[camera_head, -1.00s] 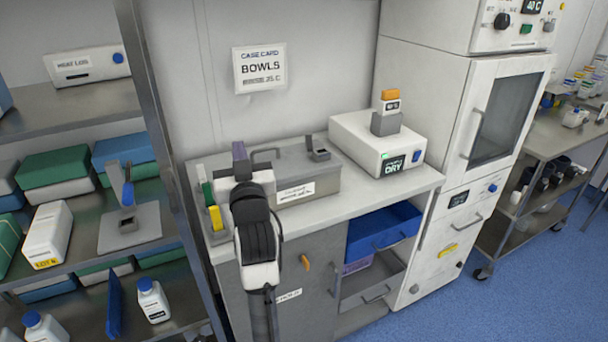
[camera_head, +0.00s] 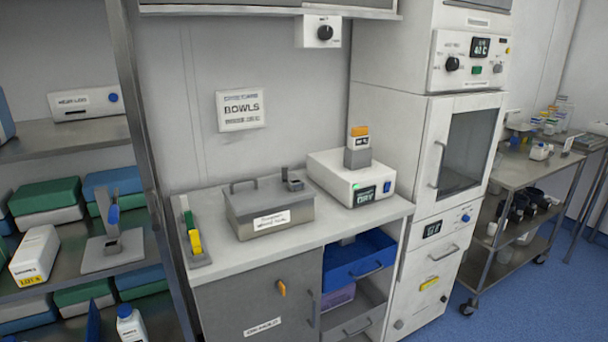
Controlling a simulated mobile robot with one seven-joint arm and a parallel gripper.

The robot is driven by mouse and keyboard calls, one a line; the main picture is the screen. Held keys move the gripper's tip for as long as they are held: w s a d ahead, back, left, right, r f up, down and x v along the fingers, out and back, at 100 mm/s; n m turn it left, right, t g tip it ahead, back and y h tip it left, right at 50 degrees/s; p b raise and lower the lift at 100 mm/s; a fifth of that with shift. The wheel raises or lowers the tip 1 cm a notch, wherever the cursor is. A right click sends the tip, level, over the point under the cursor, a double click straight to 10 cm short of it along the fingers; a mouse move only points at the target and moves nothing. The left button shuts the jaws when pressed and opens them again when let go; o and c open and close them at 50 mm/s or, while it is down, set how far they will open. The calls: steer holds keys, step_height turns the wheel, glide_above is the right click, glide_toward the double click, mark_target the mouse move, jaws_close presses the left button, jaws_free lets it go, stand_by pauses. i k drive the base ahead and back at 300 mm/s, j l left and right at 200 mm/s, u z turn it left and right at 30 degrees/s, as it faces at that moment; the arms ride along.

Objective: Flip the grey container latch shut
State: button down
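The grey container (camera_head: 240,220) stands on the white counter (camera_head: 350,225), its lid on, with a bar handle (camera_head: 243,185) at the left of the top. A small dark grey fitting with an upright tab (camera_head: 285,174) sits at the right end of the top and looks like the latch. The tab appears raised; its exact angle is too small to tell. A white label is on the container's front. My gripper is not in view.
A white box with a green display (camera_head: 330,190) stands close right of the container. Green and yellow handled items (camera_head: 192,235) stand at the counter's left end. A blue drawer (camera_head: 355,262) is partly out below. Shelving (camera_head: 65,140) stands left.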

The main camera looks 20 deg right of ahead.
mark_target(284, 168)
steer(key=i+l, duration=0.15)
steer(key=l, duration=0.25)
steer(key=i+l, duration=0.15)
steer(key=l, duration=0.2)
steer(key=i+l+z, duration=0.1)
steer(key=l, duration=0.3)
steer(key=i+l, duration=0.2)
steer(key=l, duration=0.2)
steer(key=i+l+z, duration=0.1)
steer(key=l, duration=0.25)
